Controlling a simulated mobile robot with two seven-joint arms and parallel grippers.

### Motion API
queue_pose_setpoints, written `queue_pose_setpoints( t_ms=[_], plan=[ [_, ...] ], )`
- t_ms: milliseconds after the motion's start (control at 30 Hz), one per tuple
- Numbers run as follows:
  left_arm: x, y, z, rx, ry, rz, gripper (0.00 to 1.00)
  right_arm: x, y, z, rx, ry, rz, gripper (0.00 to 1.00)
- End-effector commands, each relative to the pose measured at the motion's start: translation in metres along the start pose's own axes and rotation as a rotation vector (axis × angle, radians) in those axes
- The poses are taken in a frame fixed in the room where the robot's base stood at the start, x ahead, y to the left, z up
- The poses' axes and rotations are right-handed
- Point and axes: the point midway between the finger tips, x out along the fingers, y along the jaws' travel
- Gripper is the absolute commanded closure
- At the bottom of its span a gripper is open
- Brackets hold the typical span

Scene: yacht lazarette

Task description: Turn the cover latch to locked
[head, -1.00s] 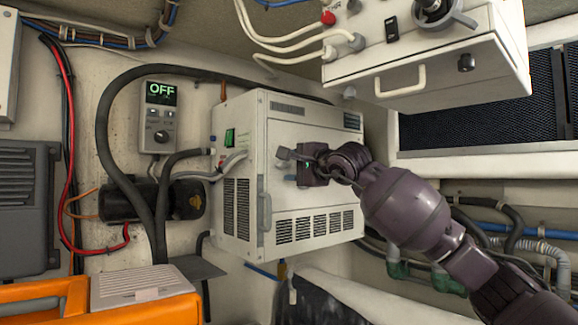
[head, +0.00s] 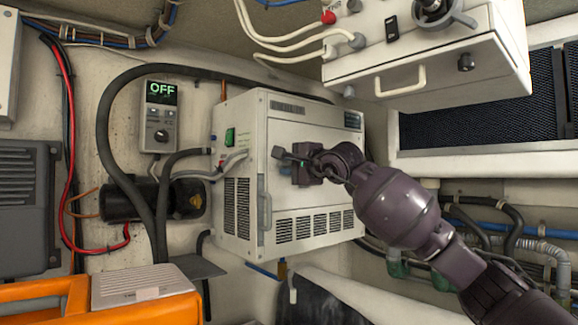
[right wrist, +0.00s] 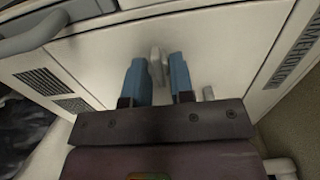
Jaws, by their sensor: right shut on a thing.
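The white equipment box (head: 315,195) is fixed at the middle of the head view, its front panel facing me. The cover latch is a small pale grey lever on that panel; in the right wrist view the latch (right wrist: 156,62) stands between the two blue fingers. My right gripper (head: 287,157) is at the upper middle of the panel and shut on the latch; the wrist view shows its fingertips (right wrist: 159,76) too. In the head view the gripper hides the latch, so its exact angle is hard to tell. My left gripper is not in view.
A grey handle (head: 265,210) runs down the panel's left edge. A white unit with a pull handle (head: 400,82) overhangs at the upper right. A control reading OFF (head: 160,115) and a thick black hose (head: 103,140) are at left. An orange case (head: 45,298) is at lower left.

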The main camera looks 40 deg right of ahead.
Motion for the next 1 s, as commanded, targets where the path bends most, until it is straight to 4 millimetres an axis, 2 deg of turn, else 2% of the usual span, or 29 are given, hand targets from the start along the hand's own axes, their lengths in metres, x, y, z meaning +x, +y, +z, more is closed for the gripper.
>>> queue_pose_setpoints(
  t_ms=[367,1000],
  plan=[
    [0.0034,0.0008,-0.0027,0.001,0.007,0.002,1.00,0.0006,0.0022,0.0001,0.150,0.000,0.002,1.00],
    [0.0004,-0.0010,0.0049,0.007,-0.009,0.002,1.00,0.0002,0.0031,0.0012,0.743,0.000,0.001,1.00]
  ],
)
